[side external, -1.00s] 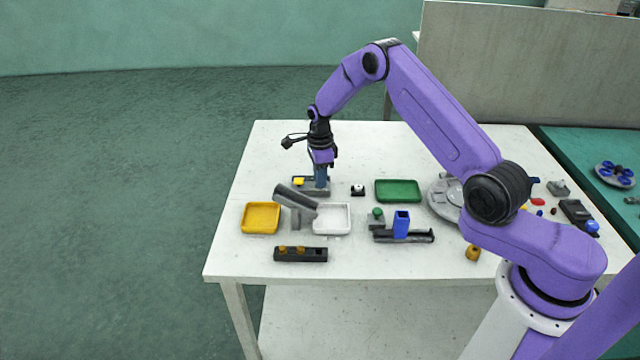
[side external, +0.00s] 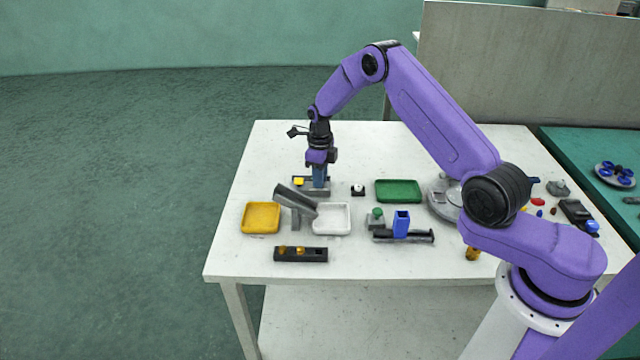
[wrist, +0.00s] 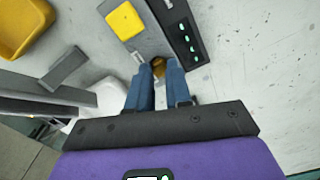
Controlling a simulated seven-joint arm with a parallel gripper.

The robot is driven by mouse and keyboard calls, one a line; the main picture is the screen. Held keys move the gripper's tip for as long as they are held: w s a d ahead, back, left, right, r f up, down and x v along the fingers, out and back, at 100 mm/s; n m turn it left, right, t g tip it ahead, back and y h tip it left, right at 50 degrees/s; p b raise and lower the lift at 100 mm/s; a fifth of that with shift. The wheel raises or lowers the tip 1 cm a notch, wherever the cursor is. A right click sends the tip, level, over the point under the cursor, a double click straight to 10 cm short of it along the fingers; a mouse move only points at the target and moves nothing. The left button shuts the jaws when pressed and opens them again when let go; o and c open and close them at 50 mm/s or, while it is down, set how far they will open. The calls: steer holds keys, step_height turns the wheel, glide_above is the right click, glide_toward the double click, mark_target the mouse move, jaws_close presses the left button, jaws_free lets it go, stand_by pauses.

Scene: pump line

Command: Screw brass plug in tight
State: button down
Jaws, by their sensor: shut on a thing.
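My gripper (side external: 319,184) points down over a grey fixture (side external: 324,193) with a yellow square part on its left, at the back left of the table. In the wrist view, the blue fingers of my gripper (wrist: 158,76) are shut on a brass plug (wrist: 158,66), which shows between the tips. The plug sits at the grey fixture (wrist: 149,45), beside the yellow square (wrist: 125,20). The fingers hide part of the plug, and how deep it sits cannot be seen.
A grey angled chute (side external: 296,200) stands just in front, between a yellow tray (side external: 261,218) and a white tray (side external: 346,218). A black rack (side external: 288,256) holds brass pieces nearer the front. A green tray (side external: 398,191) lies to the right. A dark strip with green lights (wrist: 180,30) borders the fixture.

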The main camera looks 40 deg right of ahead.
steer(key=c, duration=1.2)
jaws_free()
steer(key=shift+c, duration=0.2)
steer(key=shift+r, duration=2.25)
